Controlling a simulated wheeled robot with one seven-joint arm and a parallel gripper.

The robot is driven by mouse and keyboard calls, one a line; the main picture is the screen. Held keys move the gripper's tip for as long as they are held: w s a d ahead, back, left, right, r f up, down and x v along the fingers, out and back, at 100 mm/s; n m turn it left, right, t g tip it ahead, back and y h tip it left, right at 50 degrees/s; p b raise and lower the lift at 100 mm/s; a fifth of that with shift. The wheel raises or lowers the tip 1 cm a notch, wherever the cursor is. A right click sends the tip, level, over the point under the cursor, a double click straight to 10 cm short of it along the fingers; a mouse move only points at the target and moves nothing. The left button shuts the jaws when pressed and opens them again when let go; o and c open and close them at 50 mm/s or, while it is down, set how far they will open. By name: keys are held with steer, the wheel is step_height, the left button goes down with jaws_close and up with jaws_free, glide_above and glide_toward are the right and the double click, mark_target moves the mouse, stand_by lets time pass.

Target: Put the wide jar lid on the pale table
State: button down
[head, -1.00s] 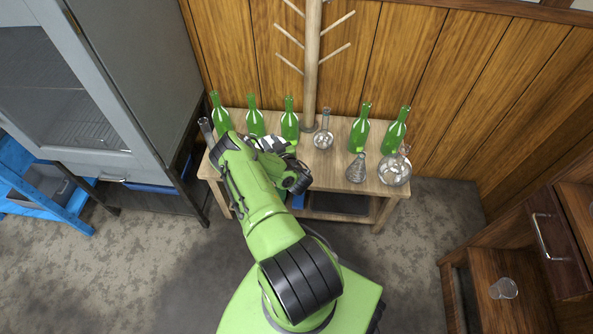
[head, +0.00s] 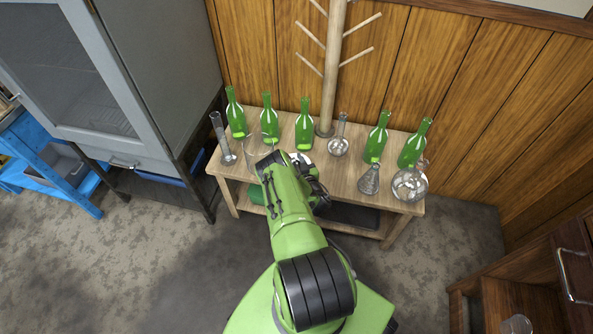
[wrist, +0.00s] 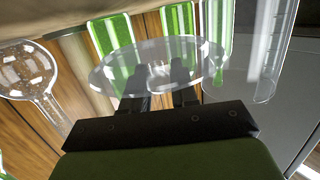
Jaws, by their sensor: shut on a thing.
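The wide jar lid (wrist: 112,73) is a clear, round glass disc with a raised middle, seen in the wrist view. My gripper (wrist: 160,76) is shut on it, with the two dark fingers at the lid's middle. The pale table (head: 345,174) is a light wooden table against the panelled wall in the head view. My arm reaches over its front edge, and hides the gripper and most or all of the lid there. I cannot tell the lid's height above the tabletop.
Several green bottles (head: 304,126) stand along the table's back. A measuring cylinder (head: 221,138) and a clear glass vessel (head: 253,152) stand left; a round flask (head: 338,147), conical flask (head: 369,180) and large flask (head: 409,184) stand right. A wooden peg stand (head: 331,70) rises behind.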

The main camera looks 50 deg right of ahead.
step_height(320, 180, down, 4)
steer(key=shift+r+b, duration=0.15)
steer(key=shift+b, duration=0.65)
steer(key=shift+r, duration=0.15)
steer(key=c, duration=0.9)
jaws_free()
steer(key=shift+o, duration=0.2)
